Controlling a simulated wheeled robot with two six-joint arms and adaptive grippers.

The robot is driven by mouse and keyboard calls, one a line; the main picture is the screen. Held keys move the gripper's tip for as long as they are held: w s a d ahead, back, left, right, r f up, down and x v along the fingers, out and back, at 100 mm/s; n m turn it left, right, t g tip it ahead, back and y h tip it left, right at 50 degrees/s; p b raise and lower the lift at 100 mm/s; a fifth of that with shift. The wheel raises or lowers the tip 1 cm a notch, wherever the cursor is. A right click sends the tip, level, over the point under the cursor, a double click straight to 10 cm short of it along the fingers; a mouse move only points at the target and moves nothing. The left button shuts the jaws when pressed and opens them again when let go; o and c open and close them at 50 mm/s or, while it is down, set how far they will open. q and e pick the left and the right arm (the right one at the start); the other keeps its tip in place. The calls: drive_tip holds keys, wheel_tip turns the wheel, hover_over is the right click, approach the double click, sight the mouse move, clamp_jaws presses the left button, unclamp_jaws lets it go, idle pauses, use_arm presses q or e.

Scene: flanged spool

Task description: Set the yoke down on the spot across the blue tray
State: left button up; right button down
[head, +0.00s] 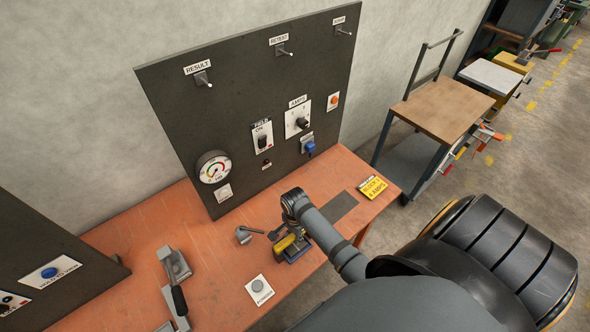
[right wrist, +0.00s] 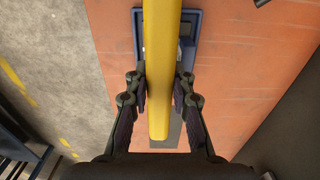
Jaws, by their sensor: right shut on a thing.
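The yoke is a yellow bar (head: 286,243), which runs lengthwise up the middle of the right wrist view (right wrist: 162,70). My right gripper (head: 288,238) is shut on it, with a finger on each side of the bar in the right wrist view (right wrist: 160,92). The blue tray (head: 300,256) is right by the yoke on the orange bench; its rim shows beyond the bar in the right wrist view (right wrist: 138,40). The yoke lies over the tray in that view, along its length. I cannot tell whether they touch. My left gripper is not in view.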

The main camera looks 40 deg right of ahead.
drive_tip(key=shift+w+f, duration=0.1)
drive_tip(key=shift+f, duration=0.3)
idle(0.8)
drive_tip(key=c, duration=1.1)
unclamp_jaws()
drive_tip(key=shift+o, duration=0.2)
drive_tip(key=shift+s+f, duration=0.1)
drive_tip(key=shift+s, duration=0.1)
wheel_tip(320, 180, up, 12)
drive_tip(key=shift+w+r, duration=0.1)
